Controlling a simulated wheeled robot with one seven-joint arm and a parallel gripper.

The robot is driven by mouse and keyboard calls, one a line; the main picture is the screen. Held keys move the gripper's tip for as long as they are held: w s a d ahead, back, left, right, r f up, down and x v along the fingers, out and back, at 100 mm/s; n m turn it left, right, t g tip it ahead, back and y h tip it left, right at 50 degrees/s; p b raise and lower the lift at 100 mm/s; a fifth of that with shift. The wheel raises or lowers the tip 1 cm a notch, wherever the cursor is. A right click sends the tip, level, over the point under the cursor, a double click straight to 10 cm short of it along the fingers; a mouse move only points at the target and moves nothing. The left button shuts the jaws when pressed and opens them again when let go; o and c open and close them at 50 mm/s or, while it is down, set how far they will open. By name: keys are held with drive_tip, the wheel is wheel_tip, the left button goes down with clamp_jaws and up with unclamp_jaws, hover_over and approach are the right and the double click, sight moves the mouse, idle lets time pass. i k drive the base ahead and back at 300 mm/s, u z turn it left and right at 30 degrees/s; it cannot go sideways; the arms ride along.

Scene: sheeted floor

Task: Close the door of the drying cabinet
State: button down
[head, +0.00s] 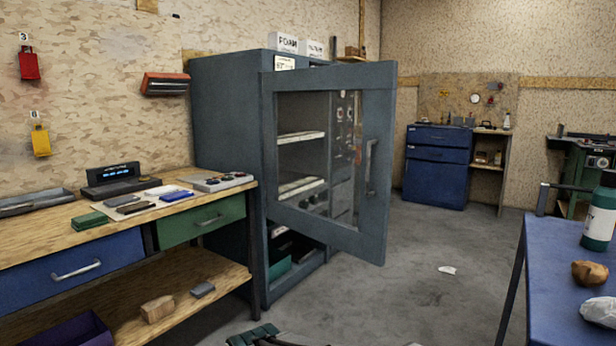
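The drying cabinet (222,130) is a tall blue-grey cabinet against the left wall, beyond the workbench. Its door (385,90) stands open, swung out over the floor. The door's left edge is by the cabinet's near front corner and its free edge is at right, closer to me. The door has a large window, through which shelves (302,136) and a panel with knobs show. A vertical bar handle (371,167) is near the free edge. No gripper can be made out; a dark green and black part shows at the bottom edge, and I cannot tell what it is.
A wooden workbench (30,235) with drawers stands at left, close to the cabinet. A blue table (545,270) with a bottle (599,220) is at right. Grey floor (430,240) lies clear between them, except for a white scrap (447,270).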

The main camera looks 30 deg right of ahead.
sight(379, 80)
drive_tip(key=z, duration=0.75)
drive_tip(key=i, duration=0.95)
drive_tip(key=z, duration=1.1)
drive_tip(key=i, duration=0.25)
drive_tip(key=z, duration=0.3)
